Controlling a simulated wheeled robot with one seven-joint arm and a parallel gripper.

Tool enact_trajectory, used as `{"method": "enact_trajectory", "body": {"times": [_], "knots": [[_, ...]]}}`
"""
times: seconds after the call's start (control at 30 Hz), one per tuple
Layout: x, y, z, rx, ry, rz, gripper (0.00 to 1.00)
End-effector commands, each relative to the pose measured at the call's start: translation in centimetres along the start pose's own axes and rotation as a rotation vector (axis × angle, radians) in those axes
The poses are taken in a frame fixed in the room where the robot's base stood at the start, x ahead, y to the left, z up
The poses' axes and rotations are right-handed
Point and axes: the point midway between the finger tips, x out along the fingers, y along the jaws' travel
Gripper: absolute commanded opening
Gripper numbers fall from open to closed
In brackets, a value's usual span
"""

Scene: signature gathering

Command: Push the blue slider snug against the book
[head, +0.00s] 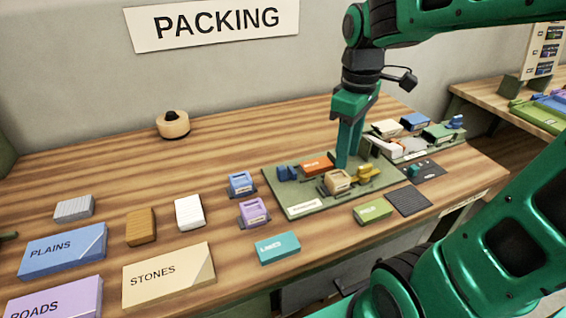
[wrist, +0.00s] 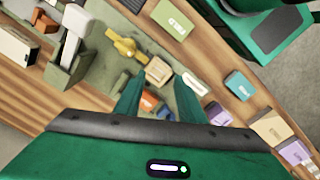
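The blue slider (head: 287,173) stands at the left end of the green board. The orange book (head: 316,166) lies just right of it; whether they touch is hard to tell. The book shows partly between my fingers in the wrist view (wrist: 149,102). A tan block (head: 338,181) and a yellow clamp-like piece (head: 370,172) are also on the board. My gripper (head: 344,163) points down over the board, right of the book. Its two fingers are apart in the wrist view (wrist: 157,82), with nothing visibly held. The slider is mostly hidden in the wrist view.
The green board (head: 300,198) has blue (head: 240,184) and purple (head: 253,212) holders to its left. Teal (head: 278,247) and green (head: 373,211) books lie in front. Bare table lies behind the board.

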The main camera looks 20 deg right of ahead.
Motion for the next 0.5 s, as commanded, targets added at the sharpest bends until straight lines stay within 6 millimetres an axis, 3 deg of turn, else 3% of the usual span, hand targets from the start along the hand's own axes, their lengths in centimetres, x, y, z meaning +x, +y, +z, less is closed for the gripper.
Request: {"method": "enact_trajectory", "body": {"times": [0.03,0.2,0.33,0.5], "knots": [[-0.6,-0.4,-2.7,-0.166,0.000,0.000,0.36],[-1.9,-2.4,-9.6,-0.659,0.006,-0.004,0.36],[-2.5,-3.9,-12.8,-0.901,0.013,-0.007,0.36],[-2.6,-4.7,-14.5,-1.034,0.016,-0.010,0.36]]}}
